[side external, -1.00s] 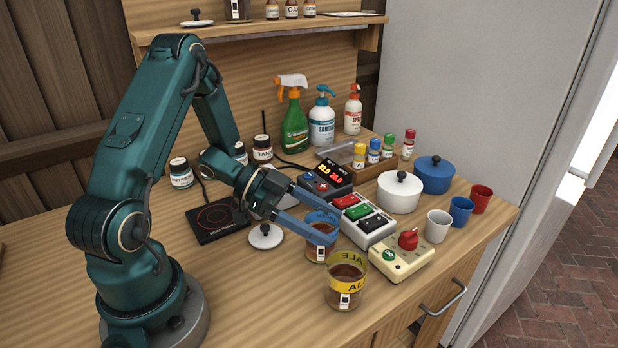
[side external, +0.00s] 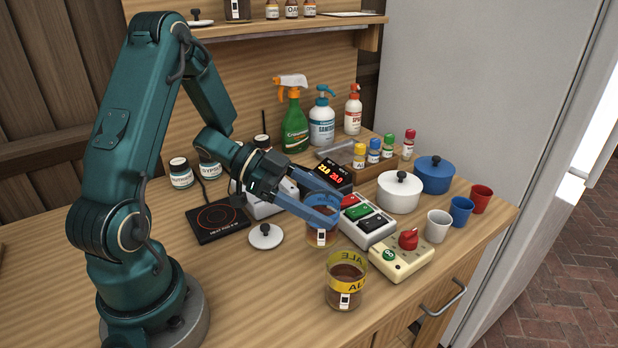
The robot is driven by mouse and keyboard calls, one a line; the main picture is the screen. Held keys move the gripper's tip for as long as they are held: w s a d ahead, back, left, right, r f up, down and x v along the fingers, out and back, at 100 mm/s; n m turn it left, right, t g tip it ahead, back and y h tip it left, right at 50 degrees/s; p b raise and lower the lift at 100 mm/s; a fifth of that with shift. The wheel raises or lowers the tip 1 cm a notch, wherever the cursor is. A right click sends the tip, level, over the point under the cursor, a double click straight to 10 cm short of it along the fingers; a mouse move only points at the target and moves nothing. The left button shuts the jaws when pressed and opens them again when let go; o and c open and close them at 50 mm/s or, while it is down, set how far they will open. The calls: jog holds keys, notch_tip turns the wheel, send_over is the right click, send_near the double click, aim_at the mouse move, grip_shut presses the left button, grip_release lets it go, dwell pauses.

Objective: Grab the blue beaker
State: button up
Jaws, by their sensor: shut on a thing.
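The blue beaker (side external: 320,237) is a clear glass with a blue band, brown contents and a small white label. It stands upright near the middle of the side external view. My gripper (side external: 326,209) has its blue fingers closed around the upper part of the beaker, partly hiding the band. The beaker appears raised a little above the wooden worktop, though the gap beneath it is hard to judge.
A yellow-banded beaker (side external: 347,280) stands in front. A switch box (side external: 368,221) and a cream box with a red knob (side external: 401,256) are to the right. A lid (side external: 265,236) and hot plate (side external: 217,220) lie left. The front-left worktop is clear.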

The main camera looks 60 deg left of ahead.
jog(key=w+r+v, duration=0.2)
jog(key=v, duration=1.1)
jog(key=shift+a+r, duration=0.2)
jog(key=shift+a, duration=0.1)
jog(key=shift+s, duration=0.15)
dwell(0.8)
